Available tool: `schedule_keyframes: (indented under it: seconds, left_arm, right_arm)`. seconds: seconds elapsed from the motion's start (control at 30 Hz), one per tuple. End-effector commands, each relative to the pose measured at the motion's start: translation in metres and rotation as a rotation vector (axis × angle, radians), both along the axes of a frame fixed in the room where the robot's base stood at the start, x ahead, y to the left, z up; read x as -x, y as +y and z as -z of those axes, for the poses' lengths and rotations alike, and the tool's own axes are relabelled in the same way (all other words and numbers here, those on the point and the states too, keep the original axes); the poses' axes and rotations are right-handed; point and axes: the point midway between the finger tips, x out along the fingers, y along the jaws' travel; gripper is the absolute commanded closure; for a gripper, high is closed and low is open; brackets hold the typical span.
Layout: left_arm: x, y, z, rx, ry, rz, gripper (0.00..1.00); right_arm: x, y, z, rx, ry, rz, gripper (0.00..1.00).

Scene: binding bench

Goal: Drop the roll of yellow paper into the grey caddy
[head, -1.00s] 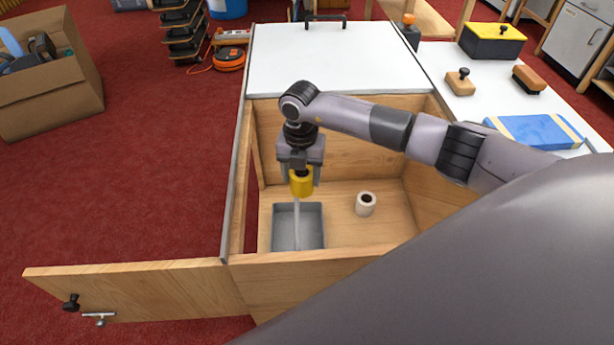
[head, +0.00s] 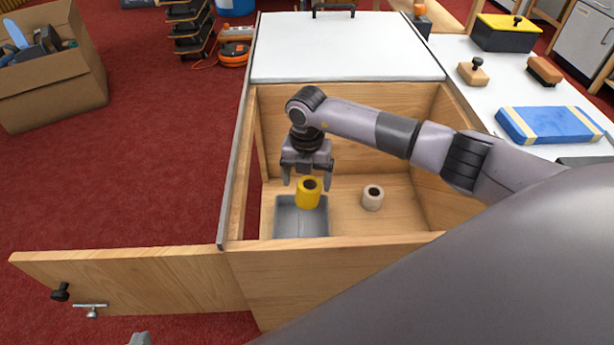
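The yellow roll of paper (head: 308,197) is just below my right gripper (head: 307,183), over the back part of the grey caddy (head: 288,227). I cannot tell whether it is falling or touching the caddy. The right gripper's fingers are spread wide, apart from the roll on both sides. The caddy sits on the wooden floor of the open bench compartment, at its front left. Only a small grey piece of what seems to be my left gripper (head: 140,339) shows at the bottom edge; its fingers are hidden.
A white bench top (head: 345,50) lies behind. A blue block (head: 552,124) lies on the right-hand worktop.

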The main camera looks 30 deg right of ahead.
Motion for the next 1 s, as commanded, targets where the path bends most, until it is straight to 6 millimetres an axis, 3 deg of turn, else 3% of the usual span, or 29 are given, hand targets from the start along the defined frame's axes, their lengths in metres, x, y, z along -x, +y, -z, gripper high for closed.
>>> schedule_keyframes:
  seconds: [0.33, 0.57, 0.7, 1.0]
  left_arm:
    - [0.000, 0.001, -0.001, -0.003, -0.001, 0.002, 1.00]
    - [-0.001, 0.007, -0.007, -0.005, 0.002, -0.011, 1.00]
    - [0.002, 0.012, 0.000, -0.010, 0.023, -0.022, 1.00]
    - [0.008, 0.015, 0.010, -0.014, 0.051, -0.029, 1.00]
  right_arm:
    - [0.000, 0.000, -0.003, 0.000, 0.000, 0.000, 0.09]
    - [-0.001, 0.000, -0.039, 0.000, -0.003, -0.001, 0.09]
    - [0.000, -0.001, -0.059, 0.000, -0.002, 0.000, 0.09]
    - [0.000, 0.000, -0.072, 0.000, 0.001, 0.000, 0.09]
